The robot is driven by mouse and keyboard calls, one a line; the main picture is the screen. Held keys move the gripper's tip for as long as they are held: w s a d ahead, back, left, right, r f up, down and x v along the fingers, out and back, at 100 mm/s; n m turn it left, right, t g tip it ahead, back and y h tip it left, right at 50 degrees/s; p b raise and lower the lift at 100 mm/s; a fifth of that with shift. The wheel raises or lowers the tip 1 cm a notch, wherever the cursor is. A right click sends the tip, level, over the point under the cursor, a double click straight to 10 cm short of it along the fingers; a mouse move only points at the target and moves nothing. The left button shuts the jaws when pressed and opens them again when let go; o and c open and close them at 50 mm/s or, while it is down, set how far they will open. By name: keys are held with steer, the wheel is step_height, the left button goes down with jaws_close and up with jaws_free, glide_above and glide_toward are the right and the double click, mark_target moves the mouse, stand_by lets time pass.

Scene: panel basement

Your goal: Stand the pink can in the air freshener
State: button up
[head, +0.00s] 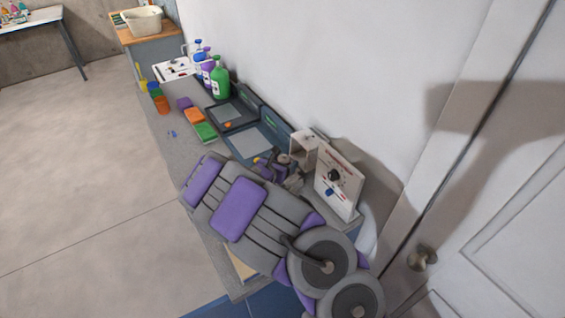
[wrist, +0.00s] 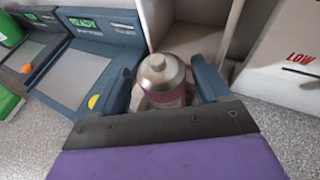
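The pink can (wrist: 163,97) has a silver domed top and stands between the two fingers of my gripper (wrist: 165,82) in the wrist view. The air freshener (wrist: 193,40) is a pale open-fronted housing directly beyond the can. In the head view the air freshener (head: 303,147) stands against the wall, with my gripper (head: 283,166) just in front of it. I cannot tell whether the can's base is inside the housing.
A white panel with a dial (head: 337,180) stands right of the housing. Two dark trays with grey pads (head: 252,140) lie to the left. Green and orange sponges (head: 203,131) and several spray bottles (head: 219,78) stand farther along the bench. The floor at left is clear.

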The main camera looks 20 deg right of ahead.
steer(key=shift+o, duration=0.2)
steer(key=shift+d, duration=0.15)
steer(key=p+v, duration=0.2)
steer(key=v, duration=1)
steer(key=s+d+r+m+g+h, duration=0.2)
steer(key=s+d+r+m+g, duration=0.2)
steer(key=s+d+r+m, duration=0.55)
steer(key=s+d+r+m+g+y, duration=0.1)
steer(key=s+d+r+m+g, duration=0.3)
steer(key=s+m, duration=0.4)
steer(key=s+a+r+m+g+y, duration=0.1)
steer(key=s+a+m+y, duration=0.3)
steer(key=s+a, duration=0.5)
steer(key=s+a+m+g+y, duration=0.1)
steer(key=s+a+m+y, duration=0.3)
steer(key=s, duration=1)
steer(key=a+y, duration=0.3)
steer(key=a, duration=0.2)
steer(key=shift+r+g, duration=0.3)
steer(key=shift+r, duration=0.05)
